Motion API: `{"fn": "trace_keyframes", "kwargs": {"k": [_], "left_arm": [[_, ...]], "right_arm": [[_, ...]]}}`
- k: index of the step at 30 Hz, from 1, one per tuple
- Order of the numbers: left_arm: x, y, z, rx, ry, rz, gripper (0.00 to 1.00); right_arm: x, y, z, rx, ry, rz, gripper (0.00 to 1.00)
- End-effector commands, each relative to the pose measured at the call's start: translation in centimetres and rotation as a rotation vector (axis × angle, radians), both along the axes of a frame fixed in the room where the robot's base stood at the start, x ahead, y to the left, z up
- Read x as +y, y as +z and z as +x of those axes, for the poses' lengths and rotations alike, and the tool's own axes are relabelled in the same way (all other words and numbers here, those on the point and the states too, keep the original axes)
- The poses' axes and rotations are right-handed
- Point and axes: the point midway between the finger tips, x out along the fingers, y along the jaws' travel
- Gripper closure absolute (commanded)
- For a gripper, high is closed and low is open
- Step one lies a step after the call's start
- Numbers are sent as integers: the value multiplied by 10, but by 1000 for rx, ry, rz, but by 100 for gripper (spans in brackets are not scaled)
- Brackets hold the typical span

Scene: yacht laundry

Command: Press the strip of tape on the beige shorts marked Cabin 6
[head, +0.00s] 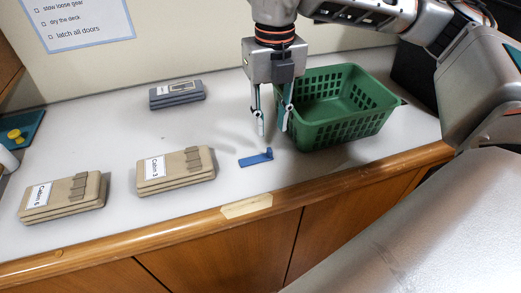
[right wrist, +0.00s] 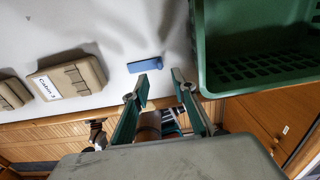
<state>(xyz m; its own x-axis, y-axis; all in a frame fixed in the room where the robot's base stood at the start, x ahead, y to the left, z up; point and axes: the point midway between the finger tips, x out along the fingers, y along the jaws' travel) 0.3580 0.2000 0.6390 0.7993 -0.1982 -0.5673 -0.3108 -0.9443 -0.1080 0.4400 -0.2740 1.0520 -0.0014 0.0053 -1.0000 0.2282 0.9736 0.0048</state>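The beige shorts marked Cabin 6 (head: 75,204) lie folded at the front left of the counter, with a white label on their left side. A second beige folded pair, marked Cabin 3 (head: 185,180), lies to their right and also shows in the right wrist view (right wrist: 88,68). A short blue strip of tape (head: 256,159) lies flat on the counter, its right end turned up; it also shows in the right wrist view (right wrist: 145,66). My right gripper (head: 272,128) points down, open and empty, above the counter just behind the strip. My left gripper is out of view.
A green basket (head: 375,121) stands close to the right of my right gripper. A grey folded item (head: 177,101) lies at the back. A teal tray (head: 32,118) with yellow pieces is at the far left. The wooden front edge (head: 130,238) bears a pale strip (head: 246,206).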

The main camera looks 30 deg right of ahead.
Motion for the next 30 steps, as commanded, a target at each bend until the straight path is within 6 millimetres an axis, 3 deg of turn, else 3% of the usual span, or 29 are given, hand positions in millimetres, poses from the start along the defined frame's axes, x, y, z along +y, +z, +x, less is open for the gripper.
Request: {"fn": "trace_keyframes", "kwargs": {"k": [11, 19, 29, 30], "left_arm": [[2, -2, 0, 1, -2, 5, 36], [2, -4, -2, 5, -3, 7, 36], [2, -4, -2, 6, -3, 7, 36], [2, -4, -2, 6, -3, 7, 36]], "right_arm": [[-1, -35, 0, 1, -7, -6, 74], [0, -71, 1, 1, -6, -5, 74], [0, -77, 1, 0, -5, -4, 74], [0, -77, 1, 0, -5, -4, 84]]}}
